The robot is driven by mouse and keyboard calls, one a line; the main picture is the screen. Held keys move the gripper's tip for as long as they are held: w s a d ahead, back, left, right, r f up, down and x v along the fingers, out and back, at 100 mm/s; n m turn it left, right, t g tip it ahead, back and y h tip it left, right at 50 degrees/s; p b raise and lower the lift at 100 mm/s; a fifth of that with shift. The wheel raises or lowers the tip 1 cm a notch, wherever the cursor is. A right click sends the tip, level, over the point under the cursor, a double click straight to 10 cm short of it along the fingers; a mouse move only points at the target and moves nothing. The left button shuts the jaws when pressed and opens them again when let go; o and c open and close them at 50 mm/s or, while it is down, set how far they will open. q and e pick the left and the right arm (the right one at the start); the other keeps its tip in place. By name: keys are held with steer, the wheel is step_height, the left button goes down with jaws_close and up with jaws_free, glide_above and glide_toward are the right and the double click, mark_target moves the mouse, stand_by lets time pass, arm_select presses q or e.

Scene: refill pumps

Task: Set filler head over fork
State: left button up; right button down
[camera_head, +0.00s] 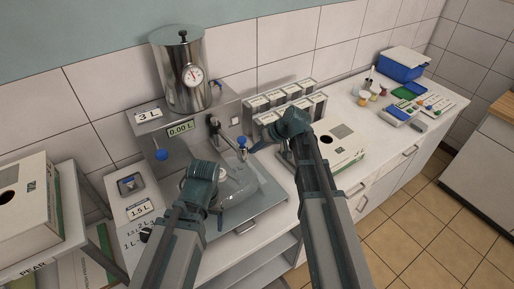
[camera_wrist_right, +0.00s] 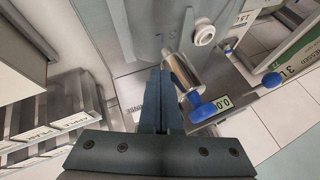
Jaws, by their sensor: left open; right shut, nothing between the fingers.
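The filler head, a metal cylinder with a blue knob, is at the front of the filling machine (camera_head: 190,125). Its blue knob (camera_head: 242,143) shows in the head view, and its metal body (camera_wrist_right: 184,73) in the right wrist view. My right gripper (camera_head: 257,146) is shut and empty just right of it; its fingers (camera_wrist_right: 160,92) are beside the metal body, and I cannot tell whether they touch. A clear pouch (camera_head: 238,183) lies under the head on the metal tray (camera_head: 262,203). My left gripper (camera_head: 192,185) is open at the pouch's left side. I cannot clearly make out the fork.
A steel tank (camera_head: 180,70) with a gauge stands on the machine. A control panel (camera_head: 132,186) is at the left. Labelled boxes (camera_head: 285,103) and a carton (camera_head: 338,143) stand to the right. A blue bin (camera_head: 402,64) is farther along the counter.

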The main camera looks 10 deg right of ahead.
steer(key=s+a, duration=0.1)
steer(key=a, duration=0.2)
steer(key=s+a+m, duration=0.1)
steer(key=a, duration=0.1)
steer(key=s+a+m+t, duration=0.1)
steer(key=s+a, duration=0.1)
steer(key=a, duration=0.1)
steer(key=shift+a+h, duration=0.3)
steer(key=shift+h, duration=0.1)
arm_select(q)
steer(key=shift+d, duration=0.15)
arm_select(e)
steer(key=shift+s+a, duration=0.2)
steer(key=shift+a, duration=0.65)
steer(key=shift+a, duration=0.1)
arm_select(q)
steer(key=shift+d, duration=0.1)
arm_select(e)
steer(key=shift+s, duration=0.15)
